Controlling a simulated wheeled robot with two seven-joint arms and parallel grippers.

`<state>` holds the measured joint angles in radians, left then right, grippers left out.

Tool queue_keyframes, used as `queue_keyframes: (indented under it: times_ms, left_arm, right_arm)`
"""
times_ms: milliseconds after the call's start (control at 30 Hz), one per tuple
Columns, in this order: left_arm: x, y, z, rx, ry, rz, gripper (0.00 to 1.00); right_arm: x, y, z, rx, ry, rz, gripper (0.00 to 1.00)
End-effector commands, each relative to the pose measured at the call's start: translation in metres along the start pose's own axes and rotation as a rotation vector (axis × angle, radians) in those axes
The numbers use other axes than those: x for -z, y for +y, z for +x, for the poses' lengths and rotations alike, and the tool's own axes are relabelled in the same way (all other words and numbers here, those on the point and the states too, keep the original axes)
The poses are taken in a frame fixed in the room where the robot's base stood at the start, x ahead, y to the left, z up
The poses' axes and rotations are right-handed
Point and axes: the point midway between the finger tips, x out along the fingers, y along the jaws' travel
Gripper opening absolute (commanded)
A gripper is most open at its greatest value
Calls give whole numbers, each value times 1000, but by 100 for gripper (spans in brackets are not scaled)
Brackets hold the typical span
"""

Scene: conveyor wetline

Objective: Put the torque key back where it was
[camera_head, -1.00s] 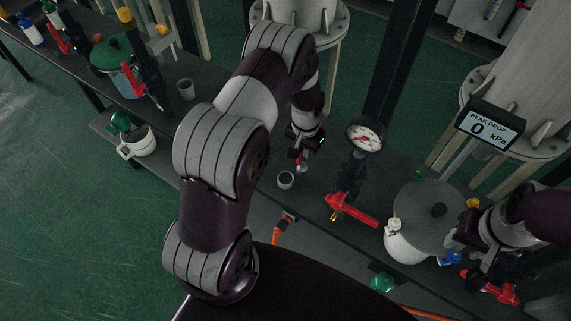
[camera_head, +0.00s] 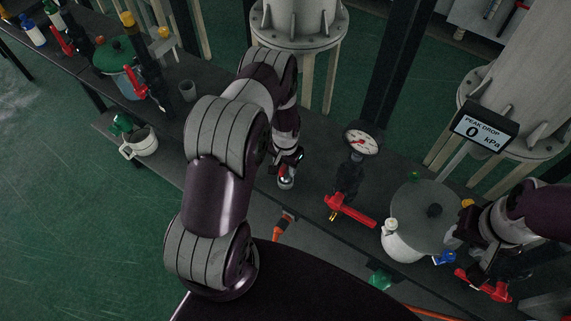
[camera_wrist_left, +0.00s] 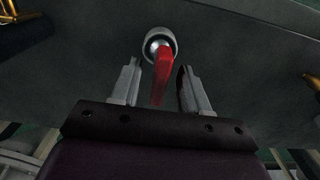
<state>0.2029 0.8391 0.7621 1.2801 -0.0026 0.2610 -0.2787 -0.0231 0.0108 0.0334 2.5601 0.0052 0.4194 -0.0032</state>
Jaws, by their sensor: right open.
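The torque key shows in the left wrist view as a red handle (camera_wrist_left: 163,78) with a round silver end (camera_wrist_left: 157,46) inside the rim of a small grey cup (camera_wrist_left: 172,37). My left gripper (camera_wrist_left: 160,75) has one finger on each side of the red handle; whether the dark inner pads touch it I cannot tell. In the head view my left gripper (camera_head: 287,166) is low over the bench, and the silver end shows just below it. The cup is mostly hidden there. My right gripper (camera_head: 462,250) is open beside the lidded white pot at the right.
A pressure gauge (camera_head: 362,140) with a red valve lever (camera_head: 350,211) stands just right of my left gripper. The white pot (camera_head: 402,246) is further right. A display (camera_head: 484,130) reads 0 kPa.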

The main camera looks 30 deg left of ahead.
Motion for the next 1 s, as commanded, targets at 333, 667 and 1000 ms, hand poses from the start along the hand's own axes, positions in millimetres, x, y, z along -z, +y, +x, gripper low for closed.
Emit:
queue_keyframes:
  times_ms: [333,667,1000]
  left_arm:
    - [1,0,-8,1,2,0,44]
    - [2,0,-85,2,5,0,44]
    - [-11,21,-165,6,29,-6,44]
  right_arm:
    - [0,0,-1,0,1,0,43]
    - [-2,0,19,0,0,0,43]
    - [-3,0,24,0,0,0,43]
